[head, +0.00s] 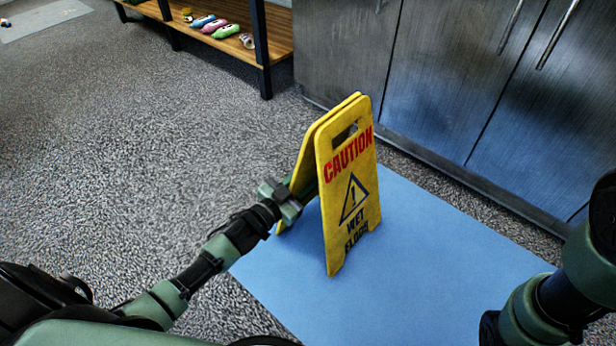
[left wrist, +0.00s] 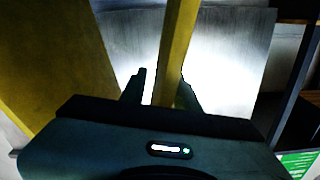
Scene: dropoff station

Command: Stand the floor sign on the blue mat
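The yellow floor sign (head: 348,205) stands upright with its two panels spread, its lettered panel facing my side. The lettered panel's feet are over the blue mat (head: 430,270). The other panel's near foot is close to the mat's left edge, and I cannot tell which side of it. My left gripper (head: 287,198) is at that rear panel. In the left wrist view, one yellow panel edge (left wrist: 176,55) runs between the left gripper's fingers (left wrist: 164,92), with a bright gap beside the left finger. My right arm shows at the lower right; its gripper is out of view.
Grey metal cabinets (head: 440,80) stand behind the mat. The grey carpet (head: 130,140) at left is clear.

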